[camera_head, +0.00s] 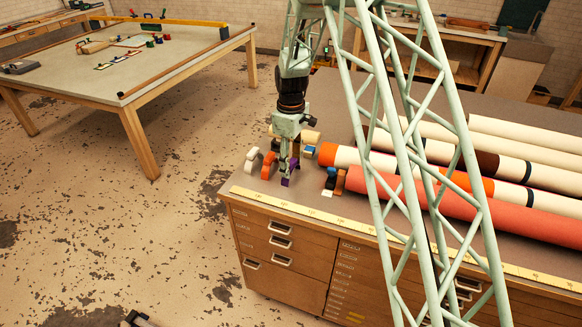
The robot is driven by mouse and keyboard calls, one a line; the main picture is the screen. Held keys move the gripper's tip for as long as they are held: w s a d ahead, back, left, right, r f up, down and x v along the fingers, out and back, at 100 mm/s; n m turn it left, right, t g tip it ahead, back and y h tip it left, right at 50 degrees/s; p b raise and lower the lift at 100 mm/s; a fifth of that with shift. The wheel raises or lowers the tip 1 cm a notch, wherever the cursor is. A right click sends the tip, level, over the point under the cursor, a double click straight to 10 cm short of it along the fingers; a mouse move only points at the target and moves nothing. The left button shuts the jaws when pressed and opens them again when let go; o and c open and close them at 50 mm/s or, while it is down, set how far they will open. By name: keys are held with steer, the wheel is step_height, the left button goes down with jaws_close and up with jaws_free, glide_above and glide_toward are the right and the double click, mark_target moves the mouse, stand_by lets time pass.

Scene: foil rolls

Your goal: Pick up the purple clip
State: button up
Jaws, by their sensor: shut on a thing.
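The purple clip (287,182) is at the near left part of the cabinet top, between the fingertips of my gripper (289,171). My gripper points straight down and is shut on the purple clip. Whether the clip touches the surface or is just above it, I cannot tell. The fingers hide its upper part.
A white clip (252,159) and an orange clip (268,166) stand just left of my gripper. Blue (310,151) and dark (330,181) pieces lie to the right. Long rolls, including a red roll (460,208), fill the right side. A yellow ruler strip (300,208) runs along the front edge.

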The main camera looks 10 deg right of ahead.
mark_target(291, 163)
steer(key=shift+r, duration=0.65)
steer(key=c, duration=0.6)
steer(key=shift+r, duration=0.9)
steer(key=shift+c, duration=0.7)
steer(key=shift+s+r, duration=0.1)
steer(key=shift+s, duration=0.05)
steer(key=s+d+r+b, duration=0.1)
steer(key=s, duration=1.4)
steer(key=shift+s+r, duration=0.25)
steer(key=shift+s, duration=0.15)
